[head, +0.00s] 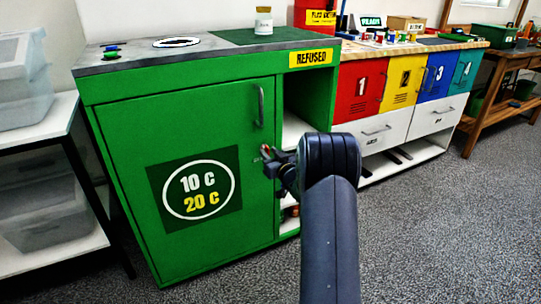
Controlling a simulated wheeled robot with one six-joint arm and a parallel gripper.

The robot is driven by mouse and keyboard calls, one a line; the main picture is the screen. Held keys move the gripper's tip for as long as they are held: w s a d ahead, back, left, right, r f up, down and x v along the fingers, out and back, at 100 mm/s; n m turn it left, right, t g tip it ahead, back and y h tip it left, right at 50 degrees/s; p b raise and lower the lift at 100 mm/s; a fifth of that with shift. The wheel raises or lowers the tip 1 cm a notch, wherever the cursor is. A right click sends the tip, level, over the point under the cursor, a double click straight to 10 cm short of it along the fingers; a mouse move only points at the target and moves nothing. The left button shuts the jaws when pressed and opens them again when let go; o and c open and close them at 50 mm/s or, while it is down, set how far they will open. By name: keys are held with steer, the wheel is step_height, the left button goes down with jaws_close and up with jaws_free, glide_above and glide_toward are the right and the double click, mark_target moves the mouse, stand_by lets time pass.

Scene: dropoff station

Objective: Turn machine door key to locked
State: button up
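The green machine door (140,131) is on the front of a green cabinet, with a "10 C 20 C" label and a grey handle (261,106) at its upper right. It looks closed. My gripper (268,156) is at the door's right edge, below the handle. A small reddish spot shows at the fingertips. I cannot tell if it is the key or part of my gripper. The key and its lock are not clearly visible, and my gripper and arm cover that area. Whether the fingers are open or shut is too small to tell.
An open shelf compartment (297,130) under the "REFUSED" sign (310,58) is right of the door. Coloured numbered lockers (360,88) stand further right. A white rack with clear bins (22,85) stands left. Grey floor (430,235) is free in front.

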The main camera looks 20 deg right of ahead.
steer(key=shift+c, duration=0.2)
jaws_close()
steer(key=shift+p, duration=0.3)
steer(key=shift+d+f+m+p, duration=0.1)
steer(key=shift+m+p, duration=2.25)
steer(key=shift+m, duration=2.15)
steer(key=shift+d+f+m+p, duration=0.1)
steer(key=shift+m+p, duration=2.25)
steer(key=shift+m, duration=2.15)
